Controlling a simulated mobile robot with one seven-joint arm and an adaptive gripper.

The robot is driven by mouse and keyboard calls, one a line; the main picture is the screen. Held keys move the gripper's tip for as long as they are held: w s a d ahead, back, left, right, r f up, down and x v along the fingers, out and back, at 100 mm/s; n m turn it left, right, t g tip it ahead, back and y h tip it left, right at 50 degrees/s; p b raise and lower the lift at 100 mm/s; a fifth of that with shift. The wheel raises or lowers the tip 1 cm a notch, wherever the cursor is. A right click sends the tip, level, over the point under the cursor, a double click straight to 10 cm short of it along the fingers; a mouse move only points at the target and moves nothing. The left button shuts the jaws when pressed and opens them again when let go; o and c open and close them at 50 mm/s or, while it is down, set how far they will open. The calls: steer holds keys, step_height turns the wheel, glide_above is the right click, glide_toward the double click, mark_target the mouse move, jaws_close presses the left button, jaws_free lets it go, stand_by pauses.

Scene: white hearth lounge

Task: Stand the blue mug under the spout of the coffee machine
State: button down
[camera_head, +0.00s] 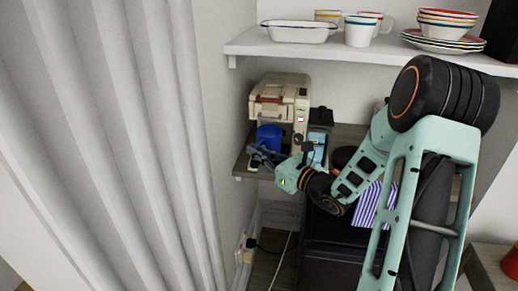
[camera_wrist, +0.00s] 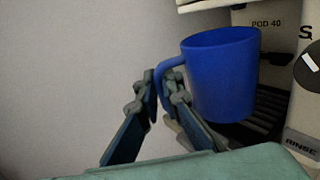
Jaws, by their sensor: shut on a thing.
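The blue mug (camera_head: 269,138) is upright below the overhanging head of the cream coffee machine (camera_head: 281,92). In the wrist view the mug (camera_wrist: 222,75) has its handle toward my gripper (camera_wrist: 161,88), whose fingers are closed on that handle. The mug is over or beside the machine's dark slatted drip tray (camera_wrist: 268,108); whether its base touches the tray cannot be told. The spout itself is hidden in both views. In the head view my gripper (camera_head: 256,158) is in front of the machine, below the mug.
The machine stands on a wooden shelf (camera_head: 243,165) beside a pale wall and curtain (camera_head: 110,130). A dark container (camera_head: 320,117) stands right of it. A white shelf (camera_head: 300,51) above holds a dish, cups, bowls and plates. A striped cloth (camera_head: 372,207) hangs below my arm.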

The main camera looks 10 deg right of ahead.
mark_target(264, 146)
steer(key=w, duration=0.1)
steer(key=w+d, duration=0.1)
steer(key=w, duration=0.2)
steer(key=shift+d+r, duration=0.1)
steer(key=shift+d, duration=0.2)
steer(key=shift+f, duration=0.6)
steer(key=shift+s+f, duration=0.1)
steer(key=shift+f, duration=0.05)
steer(key=shift+f+b, duration=0.15)
steer(key=shift+b, duration=0.2)
steer(key=c, duration=2.1)
jaws_free()
